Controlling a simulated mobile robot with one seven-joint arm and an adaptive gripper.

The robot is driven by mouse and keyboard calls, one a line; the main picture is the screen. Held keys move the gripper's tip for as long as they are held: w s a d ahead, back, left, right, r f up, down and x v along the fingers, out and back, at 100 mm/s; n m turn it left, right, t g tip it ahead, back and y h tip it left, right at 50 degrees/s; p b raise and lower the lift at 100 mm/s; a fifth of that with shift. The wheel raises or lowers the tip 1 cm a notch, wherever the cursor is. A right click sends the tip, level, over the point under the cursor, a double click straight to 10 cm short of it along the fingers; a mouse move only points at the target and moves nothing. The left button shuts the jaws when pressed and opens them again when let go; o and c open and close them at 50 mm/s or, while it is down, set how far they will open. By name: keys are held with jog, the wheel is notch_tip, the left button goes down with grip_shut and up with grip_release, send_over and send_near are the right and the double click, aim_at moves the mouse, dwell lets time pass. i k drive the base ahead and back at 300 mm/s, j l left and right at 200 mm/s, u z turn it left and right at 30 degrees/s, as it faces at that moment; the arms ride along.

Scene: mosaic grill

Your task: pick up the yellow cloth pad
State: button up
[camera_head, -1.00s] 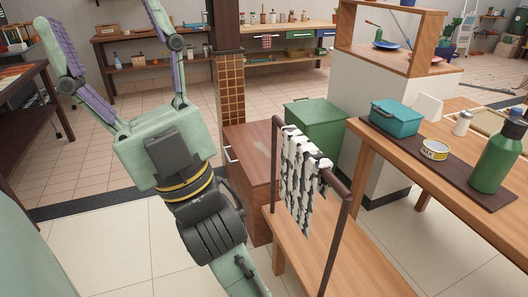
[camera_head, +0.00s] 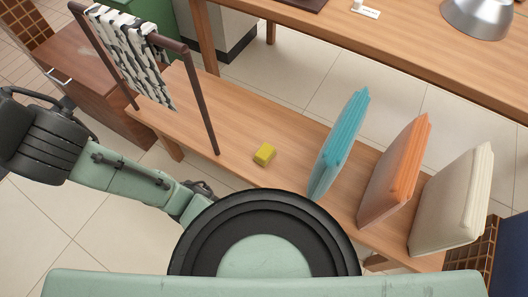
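A small yellow block-shaped pad (camera_head: 264,154) lies on the wooden bench (camera_head: 215,100), near its front edge and close to the middle of the view. Nothing touches it. My gripper is out of view. Only links of my arm show at the left and lower left, in front of the bench, and my own round body part fills the bottom centre.
A dark rack (camera_head: 200,100) with a black-and-white cloth (camera_head: 130,50) stands left of the pad. Upright teal (camera_head: 340,145), orange (camera_head: 395,170) and cream (camera_head: 452,200) slabs stand to its right. A higher table (camera_head: 400,50) with a metal dome (camera_head: 480,18) lies behind.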

aim_at(266, 152)
jog(key=k+j+z, duration=0.3)
jog(key=j+z, duration=0.15)
jog(key=k+j+z, duration=0.5)
jog(key=i+l, duration=0.1)
jog(key=i, duration=0.5)
